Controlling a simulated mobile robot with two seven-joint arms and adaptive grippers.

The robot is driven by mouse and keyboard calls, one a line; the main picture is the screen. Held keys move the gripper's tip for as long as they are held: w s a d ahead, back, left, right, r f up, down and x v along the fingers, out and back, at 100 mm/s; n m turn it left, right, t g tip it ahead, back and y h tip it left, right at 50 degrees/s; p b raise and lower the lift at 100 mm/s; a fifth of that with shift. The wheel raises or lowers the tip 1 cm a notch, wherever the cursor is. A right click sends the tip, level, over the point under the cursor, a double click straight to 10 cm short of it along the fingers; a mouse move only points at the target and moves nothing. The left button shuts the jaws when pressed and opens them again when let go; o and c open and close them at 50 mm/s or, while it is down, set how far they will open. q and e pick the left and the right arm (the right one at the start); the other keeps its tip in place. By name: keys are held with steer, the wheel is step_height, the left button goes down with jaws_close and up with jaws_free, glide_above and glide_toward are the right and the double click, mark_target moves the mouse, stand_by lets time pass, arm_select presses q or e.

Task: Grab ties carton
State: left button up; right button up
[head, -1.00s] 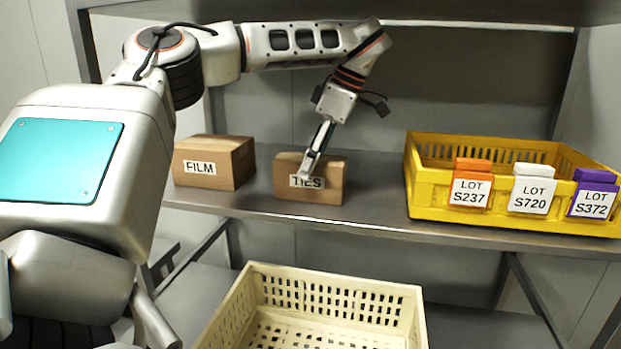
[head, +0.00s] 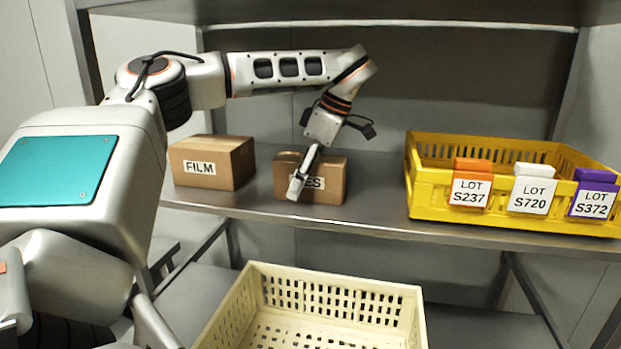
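The ties carton (head: 330,182) is a small brown box on the metal shelf, with a white label partly covered by my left gripper (head: 297,186). That gripper comes down from above, and one visible finger lies across the carton's front face and label. I cannot tell whether it touches the carton, or whether a second finger is hidden behind this one or behind the box. The carton rests upright on the shelf. My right gripper is not in view.
A larger FILM carton (head: 228,163) stands left of the ties carton on the shelf (head: 375,215). A yellow crate (head: 430,190) with orange, white and purple lot tags stands at the right. An empty-looking cream crate (head: 345,296) is below, in front of the shelf. Bare shelf lies between the ties carton and the yellow crate.

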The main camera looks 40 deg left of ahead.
arm_select(q)
steer(key=shift+f, duration=0.2)
stand_by(0.4)
steer(key=c, duration=1.5)
steer(key=shift+r, duration=0.1)
